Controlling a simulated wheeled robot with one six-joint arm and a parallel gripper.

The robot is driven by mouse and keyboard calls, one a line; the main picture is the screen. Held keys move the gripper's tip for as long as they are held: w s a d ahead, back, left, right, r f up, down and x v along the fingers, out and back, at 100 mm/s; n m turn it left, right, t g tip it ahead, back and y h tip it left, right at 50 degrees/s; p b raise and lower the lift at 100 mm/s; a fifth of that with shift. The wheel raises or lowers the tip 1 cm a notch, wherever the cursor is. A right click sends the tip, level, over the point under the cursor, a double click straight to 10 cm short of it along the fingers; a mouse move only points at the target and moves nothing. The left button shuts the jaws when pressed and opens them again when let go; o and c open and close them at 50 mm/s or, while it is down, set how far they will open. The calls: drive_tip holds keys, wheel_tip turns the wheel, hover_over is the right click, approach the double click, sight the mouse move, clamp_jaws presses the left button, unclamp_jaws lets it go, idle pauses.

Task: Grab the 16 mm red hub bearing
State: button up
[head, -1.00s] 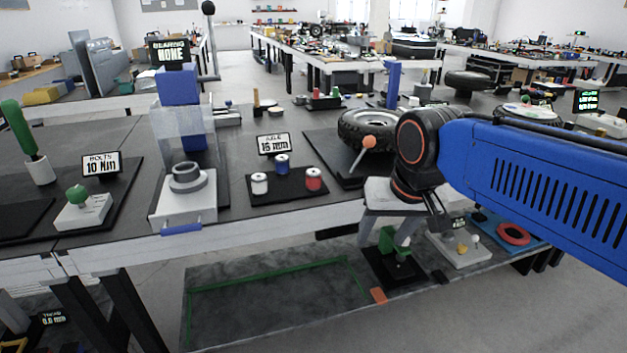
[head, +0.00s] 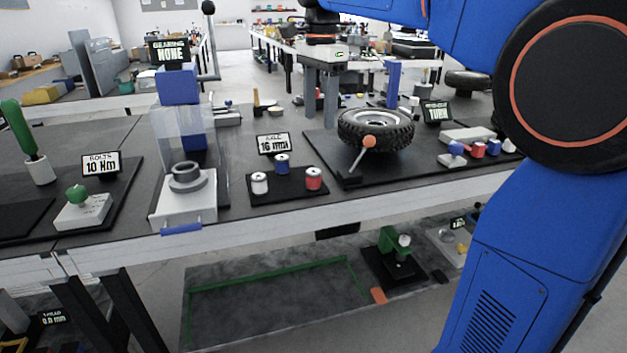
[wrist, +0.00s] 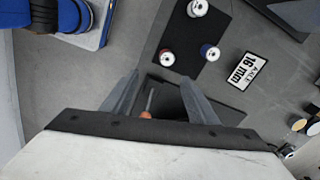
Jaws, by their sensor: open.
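The red hub bearing (head: 313,178), with a pale top, stands upright at the right of a black mat (head: 288,194) on the bench. A blue bearing (head: 282,163) and a white bearing (head: 259,183) stand on the same mat. The sign (head: 273,143) behind reads "AXLE 16 mm". My gripper (head: 320,118) is open and empty, pointing down, well above the bench. In the wrist view its fingers (wrist: 161,80) are spread, and the red bearing (wrist: 167,58) shows just beyond the tips, with the blue one (wrist: 210,52) to the right.
A tyre (head: 376,132) and an orange-knobbed lever (head: 368,142) stand right of the mat. A grey press with a clear guard (head: 183,135) stands left. More coloured parts (head: 478,150) sit at the far right. Bare bench lies in front of the mat.

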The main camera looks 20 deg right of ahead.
sight(314, 171)
drive_tip(key=shift+m, duration=0.6)
drive_tip(key=f, duration=0.5)
drive_tip(key=w+f, duration=0.1)
drive_tip(key=f, duration=0.5)
drive_tip(key=w+f, duration=0.1)
drive_tip(key=f, duration=0.4)
drive_tip(key=shift+w+a+f, duration=0.15)
drive_tip(key=shift+a+f, duration=0.15)
drive_tip(key=shift+a, duration=0.05)
drive_tip(key=c, duration=1.2)
